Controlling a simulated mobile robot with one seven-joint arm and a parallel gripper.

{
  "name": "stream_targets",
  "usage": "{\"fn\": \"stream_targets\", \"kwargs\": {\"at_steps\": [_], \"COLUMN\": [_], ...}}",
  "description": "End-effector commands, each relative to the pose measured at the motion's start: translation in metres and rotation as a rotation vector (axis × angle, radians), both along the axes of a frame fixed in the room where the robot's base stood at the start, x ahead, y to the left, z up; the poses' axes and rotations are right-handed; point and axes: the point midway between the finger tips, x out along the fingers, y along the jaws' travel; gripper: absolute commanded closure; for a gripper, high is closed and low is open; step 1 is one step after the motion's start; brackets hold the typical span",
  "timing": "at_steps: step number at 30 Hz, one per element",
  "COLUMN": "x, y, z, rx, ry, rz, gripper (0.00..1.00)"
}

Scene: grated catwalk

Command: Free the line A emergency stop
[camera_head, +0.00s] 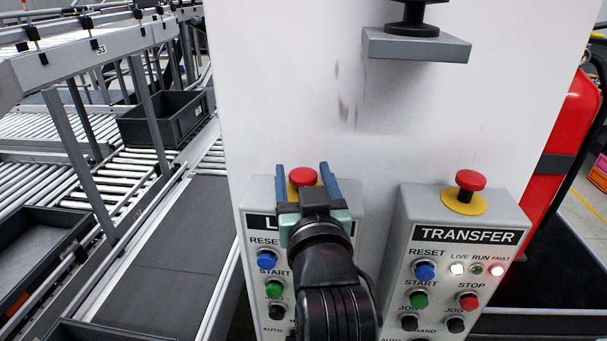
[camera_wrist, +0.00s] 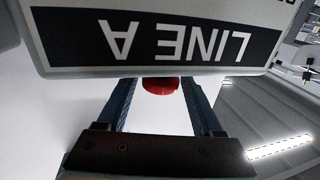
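The line A emergency stop is a red mushroom button (camera_head: 303,177) on top of the left grey control box (camera_head: 256,203). A little yellow shows under it. In the wrist view the red button (camera_wrist: 160,85) appears beyond the upside-down LINE A label (camera_wrist: 180,38). My gripper (camera_head: 302,168) is open, with one blue finger on each side of the button. In the wrist view the fingers of my gripper (camera_wrist: 158,83) also flank it, and I see no clear contact. My wrist hides most of the label and part of the box front in the head view.
A grey shelf (camera_head: 417,45) juts from the white panel above. Conveyors and a dark crate (camera_head: 165,117) lie left.

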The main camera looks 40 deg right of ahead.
Motion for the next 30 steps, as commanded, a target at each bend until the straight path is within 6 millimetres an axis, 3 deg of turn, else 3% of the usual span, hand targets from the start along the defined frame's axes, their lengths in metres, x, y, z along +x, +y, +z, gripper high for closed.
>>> {"fn": "stream_targets", "kwargs": {"at_steps": [1,9,11,19,27,28,30], "x": [0.000,0.000,0.000,0.000,0.000,0.000,0.000], "y": [0.000,0.000,0.000,0.000,0.000,0.000,0.000], "z": [0.000,0.000,0.000,0.019,0.020,0.020,0.020], "rx": [0.000,0.000,0.000,0.000,-0.005,-0.005,-0.005], "ry": [0.000,0.000,0.000,-0.002,-0.009,-0.009,-0.008], "rz": [0.000,0.000,0.000,0.000,0.000,0.000,0.001], "gripper": [0.43,0.92,1.00,1.00,1.00,0.45,0.32]}}
